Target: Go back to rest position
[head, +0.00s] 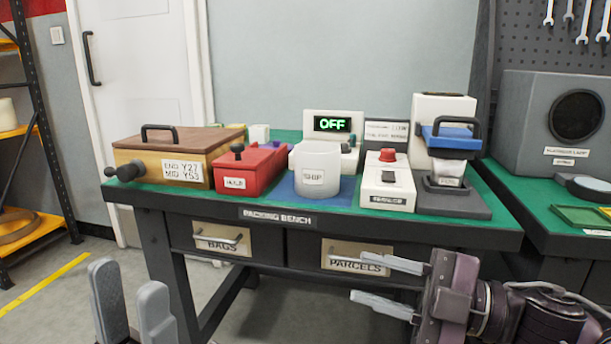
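My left gripper (129,277) is at the lower left, in front of the packing bench (355,219). Its two grey fingers point up, stand apart and have nothing between them. My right gripper (342,277) comes in from the lower right with its fingers pointing left. They are apart and empty, in front of the drawer marked PARCELS (345,262). Whether the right fingers touch the drawer handle cannot be told. Both grippers are below the bench top in the picture.
On the bench stand a wooden box (178,148), red box (246,169), white SHOP cup (316,174), white box with red button (388,178), display reading OFF (332,124) and blue-topped press (450,138). A grey speaker-like box (528,118) stands right.

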